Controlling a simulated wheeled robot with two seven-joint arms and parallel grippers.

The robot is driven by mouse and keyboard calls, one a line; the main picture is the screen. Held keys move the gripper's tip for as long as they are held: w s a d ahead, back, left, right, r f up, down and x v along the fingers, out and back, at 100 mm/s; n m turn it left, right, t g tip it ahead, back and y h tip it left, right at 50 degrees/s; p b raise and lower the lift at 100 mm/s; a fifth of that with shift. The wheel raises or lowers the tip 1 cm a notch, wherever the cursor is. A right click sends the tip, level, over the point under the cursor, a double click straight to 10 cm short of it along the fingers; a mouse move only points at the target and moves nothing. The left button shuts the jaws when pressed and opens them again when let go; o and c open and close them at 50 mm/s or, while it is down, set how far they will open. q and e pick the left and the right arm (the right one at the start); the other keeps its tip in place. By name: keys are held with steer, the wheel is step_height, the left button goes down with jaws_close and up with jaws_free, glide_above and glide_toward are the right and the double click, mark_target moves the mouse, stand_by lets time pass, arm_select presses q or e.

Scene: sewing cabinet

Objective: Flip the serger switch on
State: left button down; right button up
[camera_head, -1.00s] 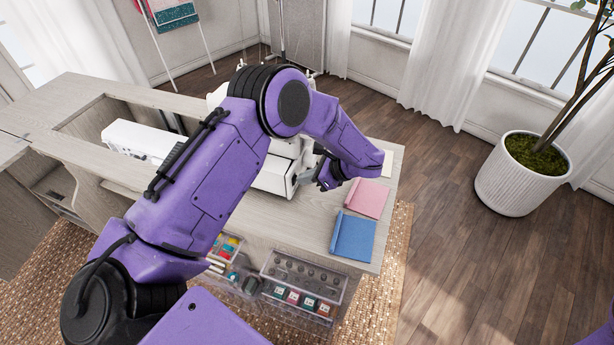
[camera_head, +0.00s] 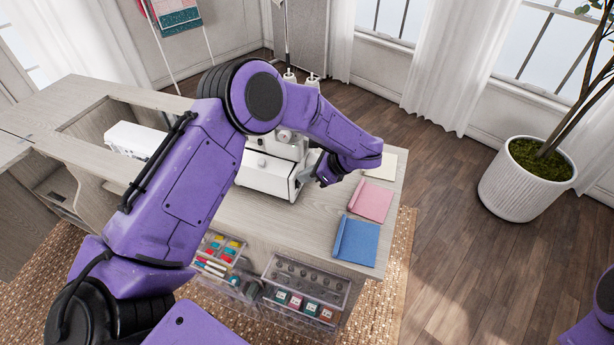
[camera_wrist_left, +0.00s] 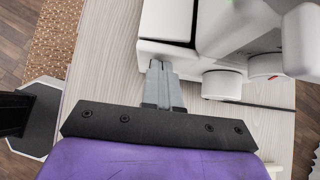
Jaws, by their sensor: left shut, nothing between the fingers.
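The white serger (camera_head: 272,172) stands on the wooden cabinet top, partly hidden behind my left arm in the head view. My left gripper (camera_head: 312,182) is at its right side, low near the tabletop. In the left wrist view the gripper's grey fingers (camera_wrist_left: 161,68) are together and empty, with the tips at the serger's white side (camera_wrist_left: 165,45). I cannot tell if they touch it. Round white knobs (camera_wrist_left: 222,85) sit on the serger right of the fingers, and a small green spot (camera_wrist_left: 229,2) shows at the top edge. I cannot make out the switch. My right gripper is out of view.
Pink cloth (camera_head: 371,201), blue cloth (camera_head: 355,240) and a pale sheet (camera_head: 382,165) lie on the cabinet top (camera_head: 300,225) to the right. Clear drawers (camera_head: 303,287) with spools stick out in front. A white sewing machine (camera_head: 135,139) sits left. A potted plant (camera_head: 527,178) stands far right.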

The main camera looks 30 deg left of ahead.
arm_select(q)
steer(key=b+v, duration=0.4)
steer(key=v, duration=0.9)
steer(key=shift+d+f, duration=0.3)
steer(key=shift+d, duration=0.05)
steer(key=shift+r, duration=0.1)
